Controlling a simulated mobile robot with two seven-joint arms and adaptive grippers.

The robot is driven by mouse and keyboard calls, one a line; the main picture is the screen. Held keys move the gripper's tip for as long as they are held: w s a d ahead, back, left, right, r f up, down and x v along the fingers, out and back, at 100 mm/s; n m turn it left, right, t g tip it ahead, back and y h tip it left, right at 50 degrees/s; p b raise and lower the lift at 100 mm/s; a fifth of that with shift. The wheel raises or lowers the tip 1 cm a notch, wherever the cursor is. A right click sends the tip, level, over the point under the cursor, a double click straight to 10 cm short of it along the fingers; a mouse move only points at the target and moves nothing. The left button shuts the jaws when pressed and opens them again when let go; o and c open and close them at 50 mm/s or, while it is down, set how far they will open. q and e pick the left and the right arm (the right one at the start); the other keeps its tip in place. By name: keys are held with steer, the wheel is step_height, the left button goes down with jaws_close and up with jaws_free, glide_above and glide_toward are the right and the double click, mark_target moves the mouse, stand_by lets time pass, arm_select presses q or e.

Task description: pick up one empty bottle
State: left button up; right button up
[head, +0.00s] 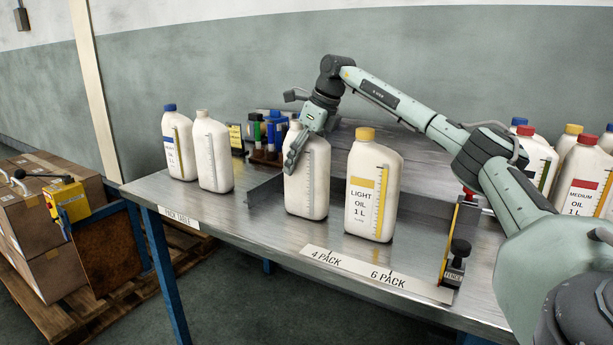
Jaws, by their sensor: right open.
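A white unlabelled bottle (309,190) with a side scale stands upright on the metal table, left of the yellow-capped LIGHT OIL bottle (372,195). My right gripper (295,160) is open at the upper left of the unlabelled bottle. One finger shows in front of the bottle; the other is hidden, and I cannot tell whether they touch it. The gripper partly covers the bottle's top. Another white unlabelled bottle (214,155) stands further left, with no coloured cap visible, beside a blue-capped labelled bottle (179,145). My left gripper is not in view.
The table (265,235) has a 4 PACK / 6 PACK strip (375,274) and a fence (455,262) at the front right. Small bottles (268,140) stand in a rack behind. Several capped oil bottles (585,170) stand at right. Cartons (35,215) sit on a pallet at left.

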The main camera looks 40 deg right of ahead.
steer(key=c, duration=1.2)
steer(key=shift+r, duration=0.2)
steer(key=shift+c, duration=0.2)
